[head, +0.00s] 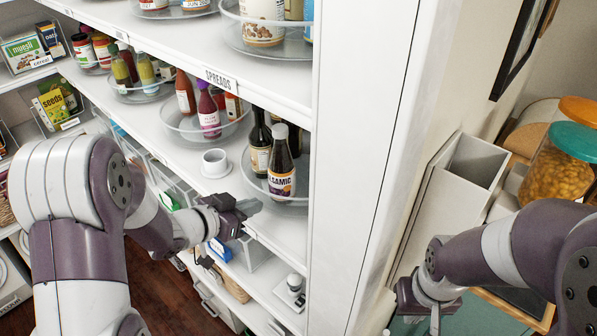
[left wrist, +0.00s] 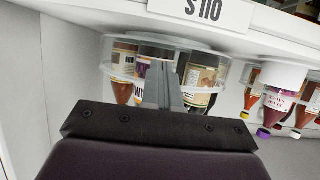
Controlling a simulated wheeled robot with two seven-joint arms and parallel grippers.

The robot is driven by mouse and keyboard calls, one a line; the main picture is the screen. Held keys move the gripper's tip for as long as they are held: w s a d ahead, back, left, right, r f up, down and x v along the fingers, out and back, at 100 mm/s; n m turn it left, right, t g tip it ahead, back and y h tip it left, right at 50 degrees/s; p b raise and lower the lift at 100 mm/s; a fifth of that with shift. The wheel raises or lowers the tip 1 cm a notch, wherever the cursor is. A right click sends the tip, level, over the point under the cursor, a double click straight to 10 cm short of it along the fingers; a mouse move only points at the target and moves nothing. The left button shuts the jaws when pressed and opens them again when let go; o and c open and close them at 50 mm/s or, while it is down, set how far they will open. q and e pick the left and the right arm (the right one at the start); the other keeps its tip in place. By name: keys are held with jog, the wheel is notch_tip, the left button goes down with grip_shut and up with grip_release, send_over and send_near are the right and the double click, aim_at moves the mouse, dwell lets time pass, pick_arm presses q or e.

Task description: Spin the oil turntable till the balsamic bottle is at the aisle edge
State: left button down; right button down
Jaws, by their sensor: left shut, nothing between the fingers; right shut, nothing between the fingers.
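The balsamic bottle (head: 282,182), dark with a white and purple label, stands upright on the clear oil turntable (head: 254,186), on its near right side in the head view. A dark bottle with a cream label (head: 259,158) stands behind it, to the left. My left gripper (head: 250,206) is shut and empty at the shelf front, close to the turntable's near rim. In the left wrist view, which is upside down, its fingers (left wrist: 163,86) overlap the turntable (left wrist: 120,66) and partly hide a purple-labelled bottle. I cannot tell whether they touch. My right gripper (head: 435,318) is shut, far right.
A white cup on a saucer (head: 215,163) stands left of the oil turntable. Beyond it is another turntable (head: 180,124) with sauce bottles. A white side panel (head: 360,130) closes the shelf on the right. The spreads shelf (head: 190,50) is above.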

aim_at(253, 191)
pick_arm(q)
jog(key=shift+w+d, duration=0.3)
jog(key=shift+w, duration=0.2)
jog(key=shift+a, duration=0.1)
jog(key=shift+w+a+r+p, duration=0.1)
jog(key=shift+w+a+p, duration=0.2)
jog(key=shift+a+p, duration=0.3)
jog(key=shift+w+a, duration=0.15)
jog(key=shift+a, duration=0.2)
jog(key=shift+w+a, duration=0.25)
jog(key=shift+w, duration=0.15)
jog(key=shift+w+a+p, duration=0.4)
jog(key=shift+w, duration=0.05)
